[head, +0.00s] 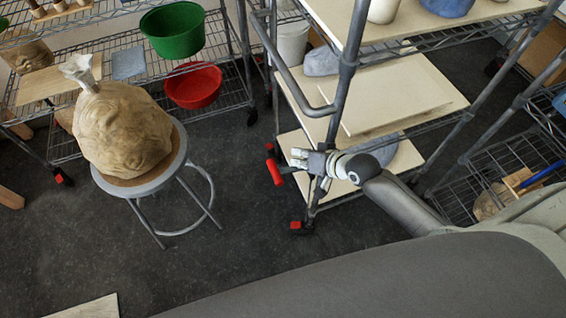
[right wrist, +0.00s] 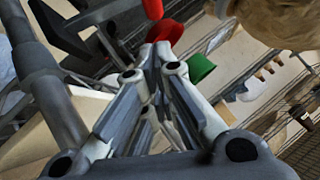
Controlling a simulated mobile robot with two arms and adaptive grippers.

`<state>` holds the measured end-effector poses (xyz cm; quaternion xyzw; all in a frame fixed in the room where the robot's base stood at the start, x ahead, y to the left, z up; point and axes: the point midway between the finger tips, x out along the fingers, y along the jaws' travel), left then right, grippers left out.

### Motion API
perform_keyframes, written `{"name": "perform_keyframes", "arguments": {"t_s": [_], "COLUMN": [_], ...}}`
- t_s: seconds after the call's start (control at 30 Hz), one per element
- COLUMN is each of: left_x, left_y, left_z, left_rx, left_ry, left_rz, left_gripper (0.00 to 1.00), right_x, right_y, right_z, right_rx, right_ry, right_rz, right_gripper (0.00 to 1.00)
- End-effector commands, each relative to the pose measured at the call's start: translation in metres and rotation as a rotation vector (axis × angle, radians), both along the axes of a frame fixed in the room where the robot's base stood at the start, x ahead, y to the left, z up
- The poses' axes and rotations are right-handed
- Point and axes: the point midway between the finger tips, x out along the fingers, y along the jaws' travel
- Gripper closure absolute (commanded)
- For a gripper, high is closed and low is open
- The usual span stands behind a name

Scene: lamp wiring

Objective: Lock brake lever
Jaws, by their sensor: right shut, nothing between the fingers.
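The red brake lever (head: 275,172) is a short red grip on a dark stub at the left side of the shelf cart, low by its front post. My right gripper (head: 298,160) is at the lever's right, very close to it; I cannot tell whether they touch. In the right wrist view my right gripper (right wrist: 150,62) has its fingers together, with nothing visibly held. My left gripper is out of view.
The cart's grey post (head: 340,105) stands beside my right gripper, with shelf boards (head: 395,95) behind. A stool (head: 170,180) carries a tan sack (head: 122,130) at the left. Green (head: 175,30) and red (head: 193,84) bowls sit on a wire rack. Floor between stool and cart is clear.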

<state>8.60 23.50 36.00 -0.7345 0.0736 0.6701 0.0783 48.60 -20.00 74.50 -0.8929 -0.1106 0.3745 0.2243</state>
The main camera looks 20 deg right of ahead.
Motion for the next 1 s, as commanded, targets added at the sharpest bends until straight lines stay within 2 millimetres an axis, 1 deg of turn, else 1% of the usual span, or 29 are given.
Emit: {"name": "perform_keyframes", "arguments": {"t_s": [0.03, 0.1, 0.27, 0.3, 0.4, 0.53, 0.7, 1.0], "left_x": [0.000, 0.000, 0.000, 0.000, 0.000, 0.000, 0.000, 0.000], "left_y": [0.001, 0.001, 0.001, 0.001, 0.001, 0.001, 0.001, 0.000], "left_z": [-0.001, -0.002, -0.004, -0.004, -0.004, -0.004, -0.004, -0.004], "left_rx": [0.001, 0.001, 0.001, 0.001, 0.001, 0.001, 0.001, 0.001], "left_ry": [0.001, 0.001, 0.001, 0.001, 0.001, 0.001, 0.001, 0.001], "left_rz": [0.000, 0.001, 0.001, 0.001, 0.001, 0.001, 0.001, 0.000], "left_gripper": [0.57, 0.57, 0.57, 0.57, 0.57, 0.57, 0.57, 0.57], "right_x": [0.008, 0.017, 0.036, 0.034, 0.033, 0.033, 0.033, 0.033], "right_y": [0.004, 0.009, 0.019, 0.022, 0.030, 0.034, 0.036, 0.036], "right_z": [-0.007, -0.015, -0.031, -0.039, -0.051, -0.061, -0.065, -0.065], "right_rx": [0.001, 0.001, -0.001, 0.001, 0.001, -0.001, -0.001, -0.003], "right_ry": [-0.001, -0.001, -0.001, 0.004, 0.002, 0.001, -0.001, -0.001], "right_rz": [-0.002, -0.001, 0.000, 0.000, 0.000, 0.000, 0.000, 0.000], "right_gripper": [1.00, 1.00, 1.00, 1.00, 1.00, 1.00, 1.00, 1.00]}}
